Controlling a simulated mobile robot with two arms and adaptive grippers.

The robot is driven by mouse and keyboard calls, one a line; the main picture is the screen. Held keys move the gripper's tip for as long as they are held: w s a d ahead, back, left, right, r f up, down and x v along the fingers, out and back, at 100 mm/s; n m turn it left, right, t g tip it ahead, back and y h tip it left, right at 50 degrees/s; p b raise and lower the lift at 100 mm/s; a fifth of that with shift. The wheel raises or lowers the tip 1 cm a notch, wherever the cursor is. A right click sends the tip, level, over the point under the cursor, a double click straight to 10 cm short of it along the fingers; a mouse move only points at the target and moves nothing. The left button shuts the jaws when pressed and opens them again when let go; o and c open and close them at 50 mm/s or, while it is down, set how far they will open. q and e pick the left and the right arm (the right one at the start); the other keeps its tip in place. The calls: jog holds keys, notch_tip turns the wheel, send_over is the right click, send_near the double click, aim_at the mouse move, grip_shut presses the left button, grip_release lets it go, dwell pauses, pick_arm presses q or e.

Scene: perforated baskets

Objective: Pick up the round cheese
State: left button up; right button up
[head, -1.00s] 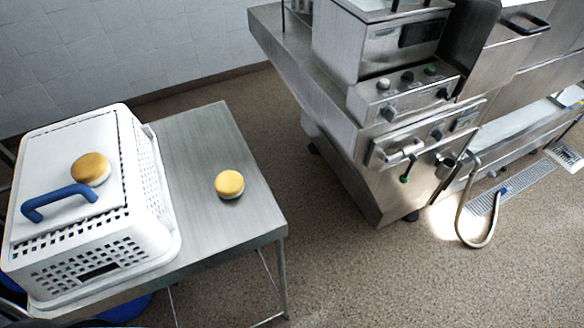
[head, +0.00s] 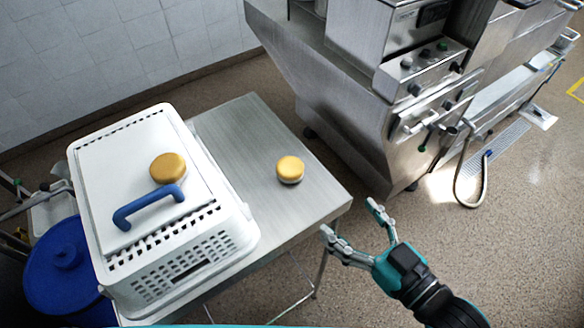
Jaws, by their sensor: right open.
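One round cheese (head: 290,169), yellow on top with a pale side, sits on the bare part of the steel table (head: 240,128). A second round cheese (head: 168,168) lies on the white lid of the perforated basket, beside its blue handle. My right gripper (head: 349,219) is open and empty, in front of the table's right front corner. It is apart from both cheeses. My left gripper is not in view.
The white perforated basket (head: 240,238) with a blue handle (head: 147,206) covers the table's left part. A blue lidded bin (head: 68,262) stands on the floor at left. Steel kitchen equipment (head: 350,125) stands behind and right.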

jog(key=p, duration=0.3)
send_near(297, 175)
jog(key=x, duration=0.4)
jog(key=shift+w+r, duration=0.35)
jog(key=shift+w, duration=0.1)
jog(key=shift+w+a+f, duration=0.2)
jog(key=shift+w+a, duration=0.1)
jog(key=shift+w, duration=0.1)
jog(key=x, duration=0.2)
jog(key=p+x, duration=0.1)
jog(key=x, duration=0.1)
jog(key=shift+s+a+f+p, duration=0.1)
jog(key=shift+a+f+p, duration=0.1)
jog(key=shift+f+p, duration=0.1)
jog(key=shift+w+a+f, duration=0.15)
jog(key=shift+w+a, duration=0.2)
jog(key=shift+w, duration=0.05)
jog(key=shift+s+d, duration=0.1)
jog(key=shift+c, duration=0.8)
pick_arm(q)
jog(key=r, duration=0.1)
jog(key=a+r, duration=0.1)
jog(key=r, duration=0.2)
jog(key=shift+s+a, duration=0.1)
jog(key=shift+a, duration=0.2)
pick_arm(e)
jog(key=c, duration=1.2)
